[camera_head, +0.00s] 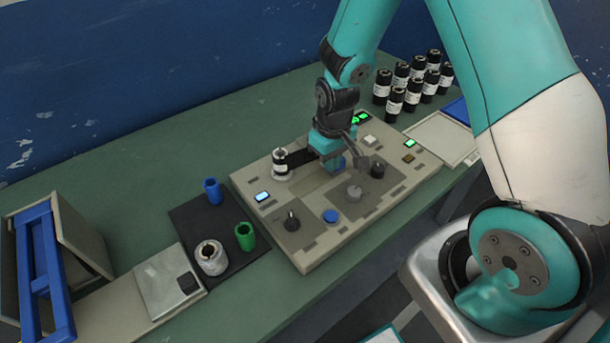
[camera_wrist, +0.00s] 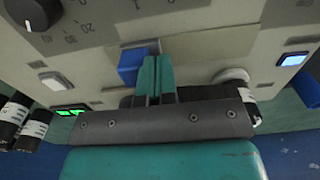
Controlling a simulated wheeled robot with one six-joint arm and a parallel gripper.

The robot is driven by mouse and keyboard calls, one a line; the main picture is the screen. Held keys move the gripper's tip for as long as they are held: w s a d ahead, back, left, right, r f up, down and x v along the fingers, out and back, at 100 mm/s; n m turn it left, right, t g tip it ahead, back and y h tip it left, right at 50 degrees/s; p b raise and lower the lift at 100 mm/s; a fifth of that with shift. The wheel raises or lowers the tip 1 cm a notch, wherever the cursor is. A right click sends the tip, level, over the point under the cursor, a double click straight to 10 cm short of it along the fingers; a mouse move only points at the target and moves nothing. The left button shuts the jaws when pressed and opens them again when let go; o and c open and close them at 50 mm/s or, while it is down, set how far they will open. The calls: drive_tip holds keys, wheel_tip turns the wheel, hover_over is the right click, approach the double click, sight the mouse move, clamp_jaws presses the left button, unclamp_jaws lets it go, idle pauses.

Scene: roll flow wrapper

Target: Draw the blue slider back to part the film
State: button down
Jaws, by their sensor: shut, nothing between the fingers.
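The blue slider (camera_wrist: 132,64) shows in the wrist view as a small blue block on the panel, just left of my fingers. In the head view the slider (camera_head: 338,163) is partly hidden under my gripper (camera_head: 327,150). My gripper's teal fingers (camera_wrist: 157,70) are shut with nothing between them, close beside the slider; I cannot tell whether they touch it. My gripper hides much of the film.
A dark mat (camera_head: 222,230) with blue and green cylinders lies left. Several black rolls (camera_head: 412,78) stand behind right. The green table is clear behind the panel.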

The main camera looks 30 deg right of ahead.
drive_tip(key=shift+w+d, duration=0.1)
drive_tip(key=shift+d, duration=0.4)
drive_tip(key=shift+a, duration=0.7)
wheel_tip(320, 180, up, 8)
drive_tip(key=p, duration=0.7)
drive_tip(key=s+a+r+n+y, duration=0.1)
drive_tip(key=s+a+r, duration=0.25)
drive_tip(key=r, duration=0.35)
drive_tip(key=s+a+r+n+y, duration=0.1)
drive_tip(key=s+a+r, duration=0.2)
drive_tip(key=a+r, duration=0.3)
drive_tip(key=s+a+r+n+y, duration=0.2)
drive_tip(key=s+a+r, duration=0.2)
drive_tip(key=s+r, duration=0.6)
drive_tip(key=s, duration=0.3)
drive_tip(key=shift+s+r+n, duration=0.3)
drive_tip(key=shift+s+n, duration=0.05)
drive_tip(key=shift+n, duration=0.05)
